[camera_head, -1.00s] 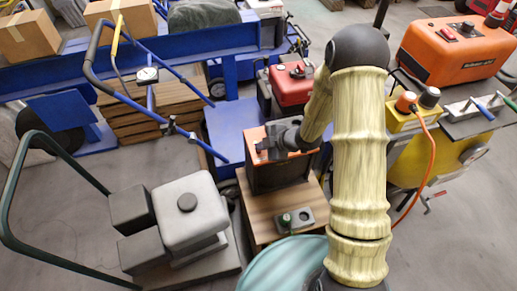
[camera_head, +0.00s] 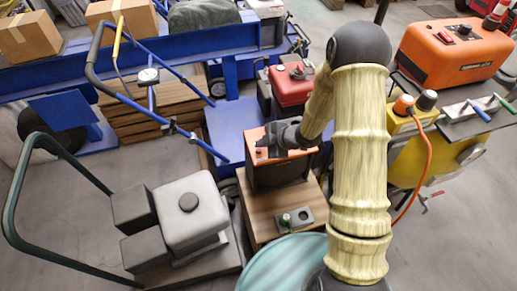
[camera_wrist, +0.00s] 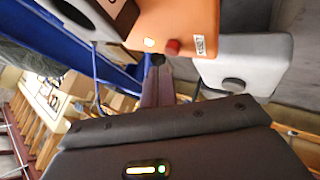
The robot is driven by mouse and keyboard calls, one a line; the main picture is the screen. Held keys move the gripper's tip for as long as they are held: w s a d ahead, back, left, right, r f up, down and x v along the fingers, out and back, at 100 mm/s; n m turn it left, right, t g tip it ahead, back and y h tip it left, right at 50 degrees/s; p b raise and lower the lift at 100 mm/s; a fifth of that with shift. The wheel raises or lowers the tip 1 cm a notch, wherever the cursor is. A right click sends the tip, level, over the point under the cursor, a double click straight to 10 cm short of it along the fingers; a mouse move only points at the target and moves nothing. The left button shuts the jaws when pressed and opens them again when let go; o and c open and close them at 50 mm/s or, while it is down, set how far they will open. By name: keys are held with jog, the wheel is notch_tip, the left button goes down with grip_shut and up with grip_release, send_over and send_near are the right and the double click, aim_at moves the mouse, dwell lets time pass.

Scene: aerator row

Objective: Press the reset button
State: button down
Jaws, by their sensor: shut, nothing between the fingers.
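An orange-topped box (camera_head: 254,134) with dark sides stands on a wooden block. My gripper (camera_head: 267,147) is just over its top and hides part of it. In the wrist view the orange panel (camera_wrist: 185,18) carries a red button (camera_wrist: 172,47), a small lit yellowish lamp (camera_wrist: 150,43) and a white label (camera_wrist: 200,46) too small to read. My gripper (camera_wrist: 157,60) is shut and empty. Its fingertips appear close beside the red button, under the lamp in the picture. I cannot tell whether they touch the panel.
The wooden block (camera_head: 262,210) also bears a small grey plate with a green knob (camera_head: 285,219). A grey machine (camera_head: 190,210) on a cart stands left. A red case (camera_head: 291,86) is behind; an orange unit (camera_head: 455,50) and a yellow unit are at right.

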notch_tip(320, 180, up, 5)
jog(key=p, duration=0.4)
dwell(0.8)
jog(key=s+d+r+m+h, duration=0.5)
jog(key=d+r+m+h, duration=0.2)
jog(key=d+r+m, duration=0.4)
jog(key=s+d+r+m+g, duration=0.1)
jog(key=s+d+r+m, duration=0.1)
jog(key=s+m, duration=0.4)
jog(key=s+d+r+m+g, duration=0.1)
jog(key=s+r+m, duration=0.25)
jog(key=s, duration=0.45)
notch_tip(320, 180, up, 11)
jog(key=p, duration=1.2)
jog(key=shift+w+d+h+p, duration=0.15)
jog(key=shift+w+h+p, duration=0.15)
jog(key=shift+w+h, duration=0.1)
